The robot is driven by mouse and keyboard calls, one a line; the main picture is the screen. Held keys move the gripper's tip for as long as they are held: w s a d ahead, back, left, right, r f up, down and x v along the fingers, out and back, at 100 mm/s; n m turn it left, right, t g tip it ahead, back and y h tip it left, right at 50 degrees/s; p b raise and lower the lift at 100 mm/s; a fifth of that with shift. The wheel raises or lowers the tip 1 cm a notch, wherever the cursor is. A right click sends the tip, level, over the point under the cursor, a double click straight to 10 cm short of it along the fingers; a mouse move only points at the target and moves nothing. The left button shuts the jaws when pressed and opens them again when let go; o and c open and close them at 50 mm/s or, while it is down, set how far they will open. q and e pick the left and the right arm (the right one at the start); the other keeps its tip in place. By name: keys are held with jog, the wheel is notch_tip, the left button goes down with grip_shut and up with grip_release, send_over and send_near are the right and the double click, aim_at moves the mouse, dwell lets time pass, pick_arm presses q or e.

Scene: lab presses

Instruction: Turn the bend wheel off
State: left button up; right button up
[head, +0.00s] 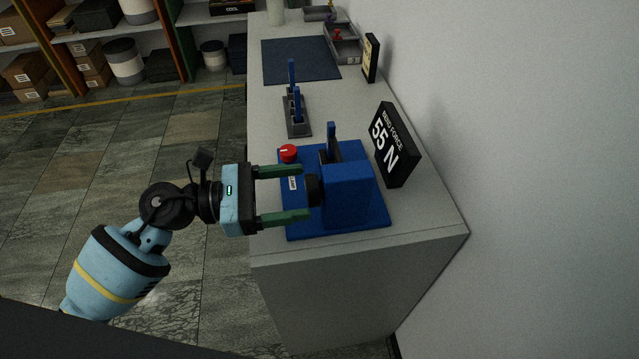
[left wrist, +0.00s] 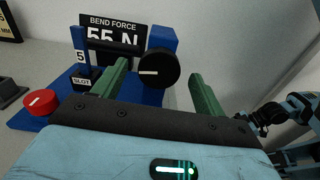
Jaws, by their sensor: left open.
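A blue press (head: 347,190) stands on a blue base plate near the front end of the counter. A black wheel (head: 314,190) sticks out of its side toward my left gripper; in the left wrist view the wheel (left wrist: 160,70) shows a white mark lying nearly level. My left gripper (head: 303,193) is open, its green fingers pointing at the press. In the left wrist view the wheel appears between the two fingers, with a gap on each side. A red knob (head: 288,153) with a white mark sits on the plate's corner. My right gripper is not seen.
A black sign (head: 396,145) reads "BEND FORCE 55 N" behind the press. A grey holder with blue upright pieces (head: 296,115), a dark mat (head: 300,60) and a grey tray (head: 344,45) are farther along the counter. A wall closes the right side.

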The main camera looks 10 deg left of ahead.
aim_at(312, 188)
pick_arm(q)
jog(key=x, duration=0.4)
jog(key=shift+r+p, duration=0.2)
jog(key=shift+p, duration=0.2)
jog(key=shift+w+d+f, duration=0.2)
jog(key=shift+w+d, duration=0.05)
jog(key=shift+d, duration=0.3)
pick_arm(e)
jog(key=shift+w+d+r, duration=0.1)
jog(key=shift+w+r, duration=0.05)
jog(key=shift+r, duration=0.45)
pick_arm(q)
jog(key=shift+c, duration=0.4)
